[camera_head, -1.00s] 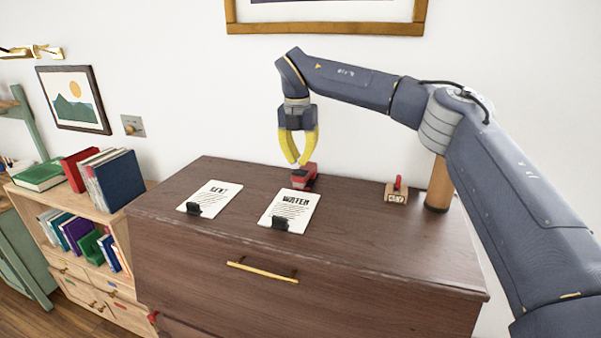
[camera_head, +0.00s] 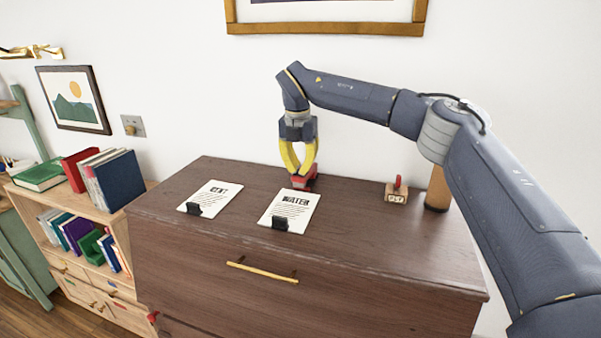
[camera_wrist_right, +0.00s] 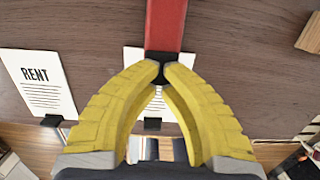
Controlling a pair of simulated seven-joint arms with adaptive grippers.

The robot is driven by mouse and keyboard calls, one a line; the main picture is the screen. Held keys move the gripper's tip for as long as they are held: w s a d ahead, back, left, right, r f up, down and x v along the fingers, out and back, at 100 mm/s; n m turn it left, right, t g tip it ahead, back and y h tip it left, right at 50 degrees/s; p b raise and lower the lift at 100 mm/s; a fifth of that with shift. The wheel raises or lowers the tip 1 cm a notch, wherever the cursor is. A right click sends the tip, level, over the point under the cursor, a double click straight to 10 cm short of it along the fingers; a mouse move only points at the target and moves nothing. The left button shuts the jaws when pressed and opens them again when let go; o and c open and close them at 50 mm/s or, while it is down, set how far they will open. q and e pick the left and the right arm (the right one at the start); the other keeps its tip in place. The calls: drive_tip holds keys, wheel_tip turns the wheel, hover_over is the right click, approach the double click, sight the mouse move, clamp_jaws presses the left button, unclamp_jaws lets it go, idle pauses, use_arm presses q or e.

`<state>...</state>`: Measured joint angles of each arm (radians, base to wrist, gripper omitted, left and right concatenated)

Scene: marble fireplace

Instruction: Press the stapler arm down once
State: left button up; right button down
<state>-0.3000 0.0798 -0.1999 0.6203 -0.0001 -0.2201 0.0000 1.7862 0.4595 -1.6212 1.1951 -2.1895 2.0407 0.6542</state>
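The red stapler (camera_head: 311,184) lies on the dark wooden dresser top, just behind the WATER paper. My right gripper (camera_head: 298,174) has yellow fingers drawn together at the tips and points down at the stapler. In the right wrist view the stapler's long red arm (camera_wrist_right: 165,25) runs up from the fingertips (camera_wrist_right: 161,73). A dark part shows at the tips, at the arm's near end. The tips look at or just above the stapler; contact is not clear. The stapler's lower part is mostly hidden. My left gripper is out of view.
A RENT paper (camera_head: 216,194) and a WATER paper (camera_head: 290,211), each with a black clip, lie on the dresser (camera_head: 350,240). A red-handled stamp (camera_head: 396,192) and a wooden cylinder (camera_head: 438,188) stand at the right. The wall is close behind.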

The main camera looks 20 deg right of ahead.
drive_tip(key=shift+f, duration=1.45)
drive_tip(key=shift+s+a+r, duration=0.25)
drive_tip(key=shift+s+a, duration=0.2)
drive_tip(key=shift+s, duration=0.15)
drive_tip(key=shift+s+a+r, duration=0.25)
drive_tip(key=shift+s+a, duration=0.15)
drive_tip(key=shift+s, duration=0.2)
wheel_tip(320, 180, up, 12)
drive_tip(key=s, duration=0.1)
drive_tip(key=shift+a, duration=0.35)
